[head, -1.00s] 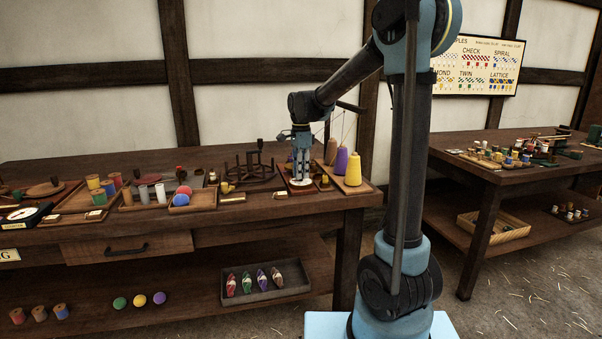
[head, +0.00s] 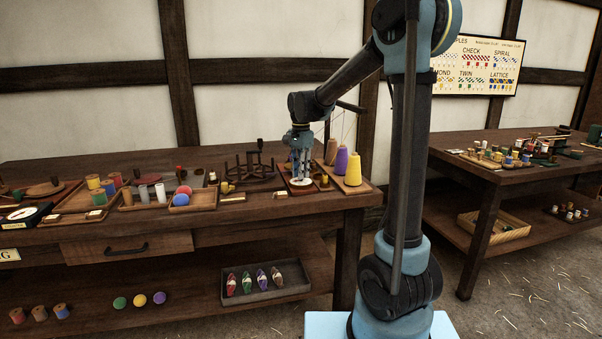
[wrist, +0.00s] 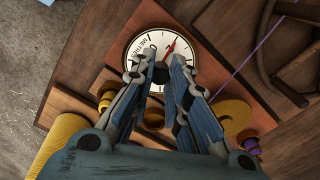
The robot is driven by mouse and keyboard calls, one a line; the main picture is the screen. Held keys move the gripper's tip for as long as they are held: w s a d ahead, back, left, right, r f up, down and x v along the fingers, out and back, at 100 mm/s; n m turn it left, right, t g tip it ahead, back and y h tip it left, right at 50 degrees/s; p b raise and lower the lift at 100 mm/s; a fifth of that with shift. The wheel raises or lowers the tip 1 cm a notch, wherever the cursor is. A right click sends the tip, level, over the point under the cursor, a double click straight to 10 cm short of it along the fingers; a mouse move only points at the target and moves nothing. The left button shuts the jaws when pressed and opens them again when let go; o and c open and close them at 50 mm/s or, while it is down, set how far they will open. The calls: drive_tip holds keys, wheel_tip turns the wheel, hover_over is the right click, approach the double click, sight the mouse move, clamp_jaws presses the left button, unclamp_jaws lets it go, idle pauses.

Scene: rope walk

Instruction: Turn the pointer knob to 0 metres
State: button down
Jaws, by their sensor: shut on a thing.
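The dial (wrist: 147,39) is a round white face marked METRES, with a red pointer (wrist: 171,46) that points up and to the right in the wrist view. In the head view the dial (head: 302,182) shows as a small white disc under my gripper (head: 301,160). The dark knob (wrist: 160,73) is at the dial's middle. In the wrist view my gripper (wrist: 160,72) points down over the dial, its fingertips shut on the knob. The fingers hide the lower part of the dial face, and I cannot read the number at the pointer.
Yellow (head: 353,170) and purple (head: 341,161) thread cones stand close to the right of my gripper. A dark round rack (head: 250,168) stands to its left. Brass pieces (wrist: 153,119) and a yellow disc (wrist: 230,116) lie near the fingers. A second bench (head: 480,165) is at the right.

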drive_tip(key=n, duration=0.4)
drive_tip(key=shift+w+r+n, duration=0.1)
drive_tip(key=shift+w+n, duration=0.1)
drive_tip(key=shift+n, duration=0.1)
drive_tip(key=n, duration=0.4)
drive_tip(key=shift+n, duration=0.4)
drive_tip(key=c, duration=1.5)
unclamp_jaws()
drive_tip(key=shift+s, duration=0.1)
wheel_tip(320, 180, up, 12)
drive_tip(key=shift+f, duration=0.1)
